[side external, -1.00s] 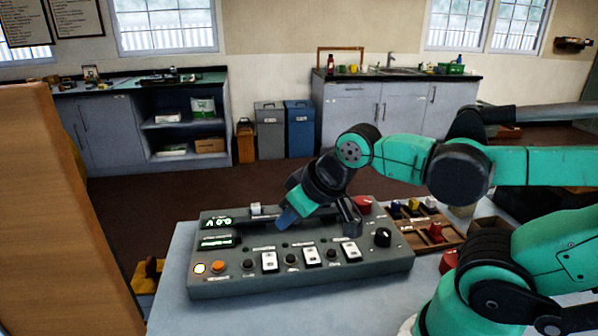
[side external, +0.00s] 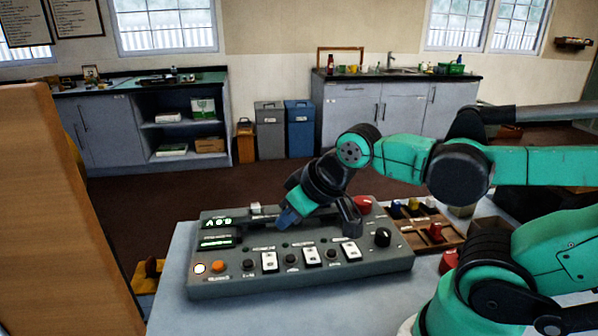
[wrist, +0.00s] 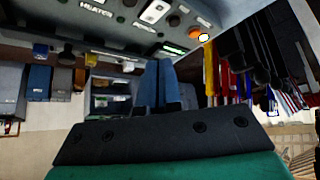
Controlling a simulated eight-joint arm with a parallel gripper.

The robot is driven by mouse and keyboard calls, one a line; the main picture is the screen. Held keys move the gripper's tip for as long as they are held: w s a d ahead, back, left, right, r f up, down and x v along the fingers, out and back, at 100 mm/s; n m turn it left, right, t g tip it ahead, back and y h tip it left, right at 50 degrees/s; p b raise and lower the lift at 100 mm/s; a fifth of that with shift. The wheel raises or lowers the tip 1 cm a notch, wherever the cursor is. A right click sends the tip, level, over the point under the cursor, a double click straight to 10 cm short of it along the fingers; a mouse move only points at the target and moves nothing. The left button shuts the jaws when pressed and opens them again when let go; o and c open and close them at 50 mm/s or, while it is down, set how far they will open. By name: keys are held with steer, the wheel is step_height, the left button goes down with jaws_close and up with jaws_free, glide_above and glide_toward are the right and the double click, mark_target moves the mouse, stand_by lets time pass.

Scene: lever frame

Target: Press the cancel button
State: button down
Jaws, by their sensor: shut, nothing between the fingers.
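A grey control panel (side external: 300,272) lies on the table, with a lit pale button (side external: 200,268) and an orange button (side external: 218,265) at its front left. Several dark round buttons and white rocker switches follow to the right, then a black knob (side external: 383,237). A red button (side external: 363,204) is at the back right. The labels are too small to read, so I cannot tell which button is cancel. My gripper (side external: 287,219) is shut and empty, its blue fingertips over the panel's back middle. In the wrist view my gripper (wrist: 158,80) points toward the panel (wrist: 125,35); the lit button (wrist: 203,37) is to its upper right.
Two green displays (side external: 217,223) sit at the panel's back left. A brown compartment tray (side external: 428,229) with coloured pieces is right of the panel. A tall wooden board (side external: 60,210) stands at the left edge.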

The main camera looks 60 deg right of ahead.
stand_by(0.5)
steer(key=r+n+t, duration=0.1)
steer(key=n+t, duration=0.1)
steer(key=n, duration=0.6)
glide_above(222, 266)
steer(key=shift+a+r, duration=0.1)
steer(key=shift+f, duration=4.4)
steer(key=shift+f, duration=0.15)
steer(key=shift+f, duration=0.3)
